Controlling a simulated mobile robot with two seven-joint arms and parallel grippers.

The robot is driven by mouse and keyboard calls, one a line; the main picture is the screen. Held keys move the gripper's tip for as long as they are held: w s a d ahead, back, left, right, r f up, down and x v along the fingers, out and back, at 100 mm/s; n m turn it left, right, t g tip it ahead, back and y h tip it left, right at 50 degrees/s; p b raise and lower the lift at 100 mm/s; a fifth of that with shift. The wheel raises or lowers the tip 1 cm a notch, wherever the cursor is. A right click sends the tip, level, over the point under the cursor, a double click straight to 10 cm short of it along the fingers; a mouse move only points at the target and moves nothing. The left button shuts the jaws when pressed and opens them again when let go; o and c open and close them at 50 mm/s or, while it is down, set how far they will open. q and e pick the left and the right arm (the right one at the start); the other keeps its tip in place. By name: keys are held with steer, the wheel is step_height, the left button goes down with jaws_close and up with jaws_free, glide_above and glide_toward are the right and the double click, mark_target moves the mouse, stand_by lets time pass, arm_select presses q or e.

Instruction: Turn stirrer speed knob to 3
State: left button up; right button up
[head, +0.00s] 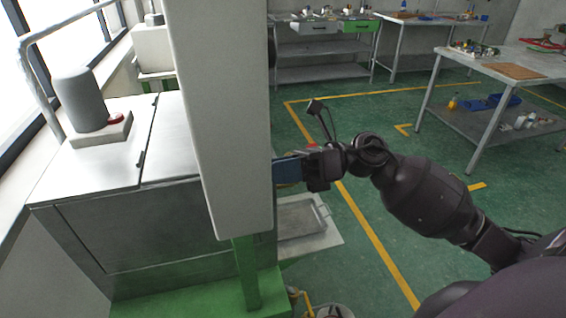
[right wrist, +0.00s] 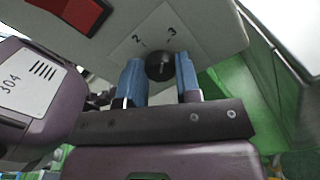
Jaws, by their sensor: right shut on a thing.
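The stirrer speed knob (right wrist: 160,66) is a small round black knob on a light grey panel (right wrist: 205,35) in the right wrist view. The printed numbers 2 and 3 stand beyond it, 2 to the left and 3 to the right. I cannot tell which mark the knob points at. My right gripper (right wrist: 159,73) has its two blue fingers shut on the knob, one on each side. In the head view my right gripper (head: 284,170) reaches to the right side of the tall grey column (head: 220,100), which hides the knob. My left gripper is not in view.
A red switch (right wrist: 75,12) sits on the panel at upper left in the right wrist view. In the head view a metal cabinet (head: 95,150) with a grey motor (head: 80,98) stands left of the column. Workbenches (head: 510,66) stand at the back; green floor lies open between.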

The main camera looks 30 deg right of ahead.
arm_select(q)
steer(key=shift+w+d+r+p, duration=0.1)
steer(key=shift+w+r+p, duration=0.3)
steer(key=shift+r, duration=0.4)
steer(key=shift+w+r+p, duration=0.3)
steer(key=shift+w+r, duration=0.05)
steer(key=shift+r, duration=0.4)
arm_select(e)
steer(key=shift+m, duration=1.3)
steer(key=o, duration=0.9)
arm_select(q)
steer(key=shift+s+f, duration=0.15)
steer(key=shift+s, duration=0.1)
arm_select(e)
steer(key=shift+o, duration=0.2)
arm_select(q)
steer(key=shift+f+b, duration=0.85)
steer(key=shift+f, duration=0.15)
arm_select(e)
steer(key=v, duration=1)
steer(key=shift+d, duration=0.4)
